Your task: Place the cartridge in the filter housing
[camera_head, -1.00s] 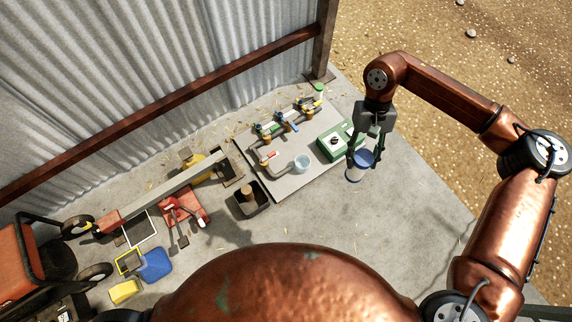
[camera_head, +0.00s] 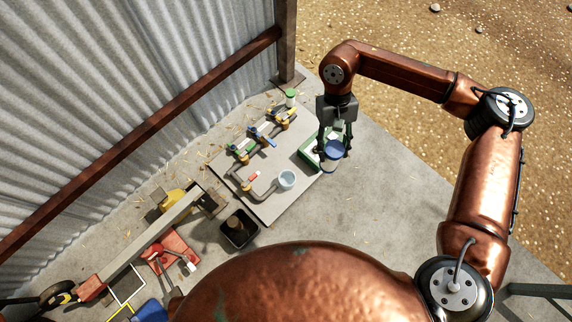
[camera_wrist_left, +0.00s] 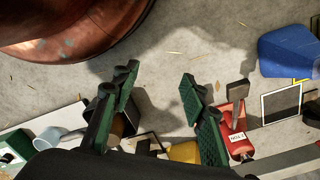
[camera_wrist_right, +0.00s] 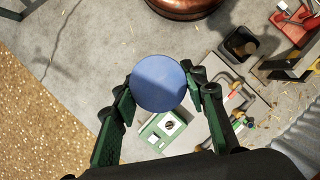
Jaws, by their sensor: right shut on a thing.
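A short cylinder with a flat blue top and a paler lower body, which I take as the cartridge (camera_head: 331,163), is held upright by my right gripper (camera_head: 334,150). The right wrist view shows its round blue top (camera_wrist_right: 159,84) between the two fingers. It appears in front of the green box in the head view; its height is unclear. A clear pale cup (camera_head: 286,179) on a pipe, apparently the filter housing, stands left of it on the grey board. The left wrist view shows my left gripper (camera_wrist_left: 159,78) with fingers apart and nothing between them.
The grey board (camera_head: 277,207) carries valves (camera_head: 254,133) and a green box (camera_head: 312,150). A black bin (camera_head: 240,232) with a brown cylinder inside stands near the board. The floor right of the board is clear.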

